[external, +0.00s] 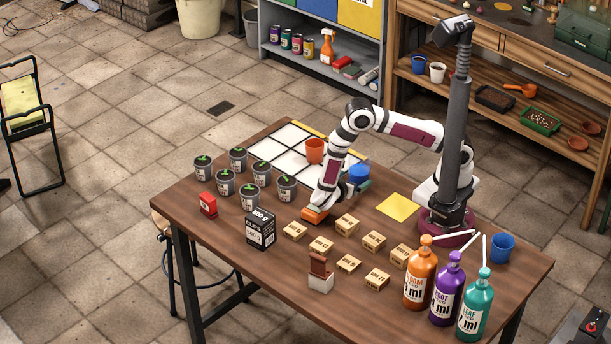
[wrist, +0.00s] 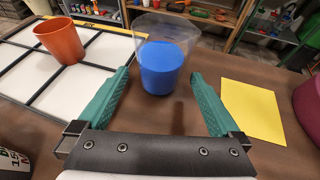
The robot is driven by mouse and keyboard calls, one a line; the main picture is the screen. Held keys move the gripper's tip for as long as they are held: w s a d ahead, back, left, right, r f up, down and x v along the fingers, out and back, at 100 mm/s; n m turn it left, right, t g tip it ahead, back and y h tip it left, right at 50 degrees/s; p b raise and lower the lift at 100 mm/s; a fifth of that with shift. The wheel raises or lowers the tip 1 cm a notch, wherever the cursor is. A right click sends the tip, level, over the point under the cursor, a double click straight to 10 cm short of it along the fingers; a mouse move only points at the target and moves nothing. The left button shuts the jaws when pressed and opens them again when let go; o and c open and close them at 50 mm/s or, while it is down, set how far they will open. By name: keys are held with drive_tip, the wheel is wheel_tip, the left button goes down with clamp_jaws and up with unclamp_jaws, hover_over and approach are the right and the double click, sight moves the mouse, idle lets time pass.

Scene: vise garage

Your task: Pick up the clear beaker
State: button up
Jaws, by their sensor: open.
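The clear beaker (wrist: 166,62) holds blue contents and stands upright on the wooden table in the wrist view. It also shows in the external view as a blue shape (external: 359,173), partly behind my gripper. My gripper (wrist: 160,82) is open, with its two green fingers pointing towards the beaker. The beaker sits straight ahead, between the lines of the fingers, near or just past the fingertips. In the external view my gripper (external: 357,188) is low over the table.
An orange cup (wrist: 60,42) stands on the white gridded panel (wrist: 22,75) to the left. A yellow sheet (wrist: 253,110) lies to the right. Potted seedlings (external: 249,196), small boxes (external: 348,263) and pump bottles (external: 447,290) stand elsewhere on the table.

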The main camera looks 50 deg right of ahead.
sight(364, 162)
drive_tip(key=x, duration=0.5)
drive_tip(key=shift+w+d+f, duration=0.1)
drive_tip(key=shift+d+f, duration=0.1)
drive_tip(key=shift+d, duration=0.1)
drive_tip(key=c, duration=1.4)
drive_tip(key=shift+c, duration=0.2)
drive_tip(key=shift+r, duration=0.1)
drive_tip(key=shift+r, duration=0.8)
drive_tip(key=r, duration=0.2)
drive_tip(key=shift+d+r, duration=0.25)
drive_tip(key=shift+r, duration=0.1)
drive_tip(key=s+d+r, duration=0.5)
drive_tip(key=d+r, duration=0.1)
drive_tip(key=d, duration=0.3)
drive_tip(key=shift+s+d+r, duration=0.2)
drive_tip(key=shift+d+r, duration=0.05)
drive_tip(key=shift+d, duration=0.15)
